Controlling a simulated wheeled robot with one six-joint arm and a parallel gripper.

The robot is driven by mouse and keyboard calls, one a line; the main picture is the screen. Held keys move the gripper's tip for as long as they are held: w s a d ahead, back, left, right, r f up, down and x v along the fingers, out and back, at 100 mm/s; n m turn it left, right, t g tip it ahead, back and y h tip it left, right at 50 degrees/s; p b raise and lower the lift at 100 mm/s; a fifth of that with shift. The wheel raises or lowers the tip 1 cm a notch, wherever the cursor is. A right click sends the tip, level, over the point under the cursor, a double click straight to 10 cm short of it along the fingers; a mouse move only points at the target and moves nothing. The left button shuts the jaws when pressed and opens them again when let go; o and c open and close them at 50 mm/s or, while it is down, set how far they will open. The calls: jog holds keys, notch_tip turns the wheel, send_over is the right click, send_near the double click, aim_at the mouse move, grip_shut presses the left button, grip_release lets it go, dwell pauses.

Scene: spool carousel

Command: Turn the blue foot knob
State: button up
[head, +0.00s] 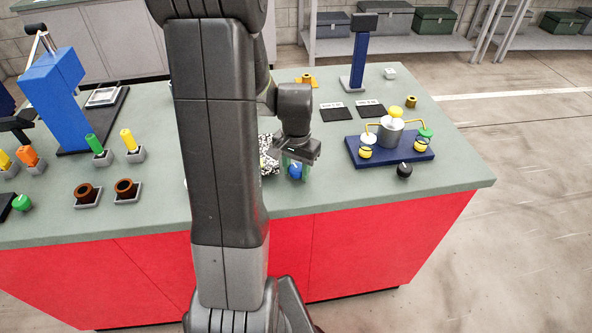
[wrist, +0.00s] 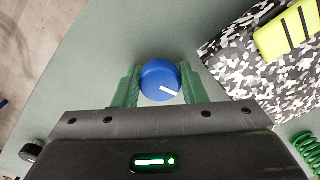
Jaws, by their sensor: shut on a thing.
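The blue foot knob (wrist: 160,82) is a round blue cap with a white pointer line. In the wrist view the line points to the lower right. My gripper (wrist: 160,88) has its green fingers on both sides of the knob and is shut on it. In the head view the blue knob (head: 295,172) shows between the fingers of my gripper (head: 297,170), near the front edge of the green table top. What stands beside the knob is partly hidden by my arm.
A black-and-white speckled block (wrist: 262,48) with a yellow striped piece (wrist: 288,32) lies close to the right of the knob in the wrist view. A green coil (wrist: 308,148) is at the lower right. A black knob (head: 404,170) sits by the blue fixture base (head: 372,157).

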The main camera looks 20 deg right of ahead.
jog(key=shift+n, duration=0.6)
jog(key=o, duration=1)
jog(key=shift+d, duration=0.1)
